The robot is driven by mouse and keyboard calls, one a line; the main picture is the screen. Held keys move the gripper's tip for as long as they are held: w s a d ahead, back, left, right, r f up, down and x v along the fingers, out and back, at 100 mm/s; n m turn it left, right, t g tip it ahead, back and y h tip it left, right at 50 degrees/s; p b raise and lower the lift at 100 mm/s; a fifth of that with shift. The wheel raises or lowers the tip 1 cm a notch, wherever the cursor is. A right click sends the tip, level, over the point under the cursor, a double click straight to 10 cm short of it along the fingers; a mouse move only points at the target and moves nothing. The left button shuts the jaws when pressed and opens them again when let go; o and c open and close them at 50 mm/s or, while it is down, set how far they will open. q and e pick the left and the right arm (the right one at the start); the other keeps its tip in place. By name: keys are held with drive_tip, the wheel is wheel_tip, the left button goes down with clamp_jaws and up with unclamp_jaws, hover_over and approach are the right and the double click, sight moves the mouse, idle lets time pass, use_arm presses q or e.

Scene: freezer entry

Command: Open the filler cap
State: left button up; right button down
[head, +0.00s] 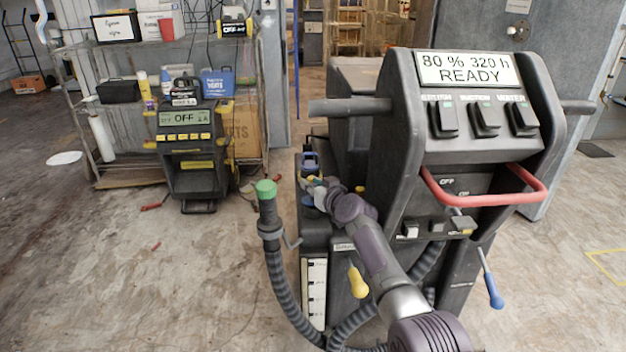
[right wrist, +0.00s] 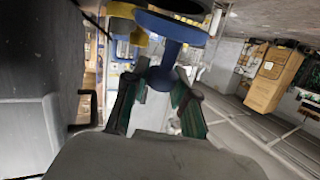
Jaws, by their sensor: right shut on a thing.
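The blue filler cap (head: 310,160) shows on top of the dark tank at the left side of the scrubbing machine (head: 385,150). In the right wrist view the blue piece (right wrist: 172,28) has a wide disc and a narrower stem, and the stem is between my right gripper's fingers. My right gripper (head: 318,188) reaches the tank top from the lower right and is shut on this blue piece. The fingers cover part of it, and I cannot tell whether the cap is seated or raised. My left gripper is not in view.
A hose with a green end (head: 266,188) rises left of the tank. A yellow-handled knob (head: 358,282) and a blue-handled lever (head: 494,292) stick out in front. A red bar (head: 485,200) crosses the console. A charger (head: 190,150) stands behind left, by a shelf. Open floor lies left.

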drive_tip(key=shift+w+r+g+p, duration=0.3)
drive_tip(key=shift+r+g+p, duration=0.1)
drive_tip(key=shift+r+p, duration=0.25)
drive_tip(key=shift+w+f+g, duration=0.2)
drive_tip(key=shift+g, duration=0.2)
drive_tip(key=shift+w+f+m+g, duration=0.1)
drive_tip(key=shift+w+m+g, duration=0.05)
drive_tip(key=shift+m+g, duration=0.15)
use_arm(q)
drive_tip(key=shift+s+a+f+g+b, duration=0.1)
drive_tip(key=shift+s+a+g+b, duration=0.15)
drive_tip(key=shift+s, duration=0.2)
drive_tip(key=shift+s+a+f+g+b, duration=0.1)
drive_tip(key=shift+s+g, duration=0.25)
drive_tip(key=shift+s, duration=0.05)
use_arm(e)
drive_tip(key=shift+w+g+h, duration=0.15)
drive_tip(key=shift+g+h, duration=0.15)
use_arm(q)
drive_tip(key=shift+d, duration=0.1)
use_arm(e)
drive_tip(key=c, duration=0.9)
unclamp_jaws()
wheel_tip(320, 180, up, 10)
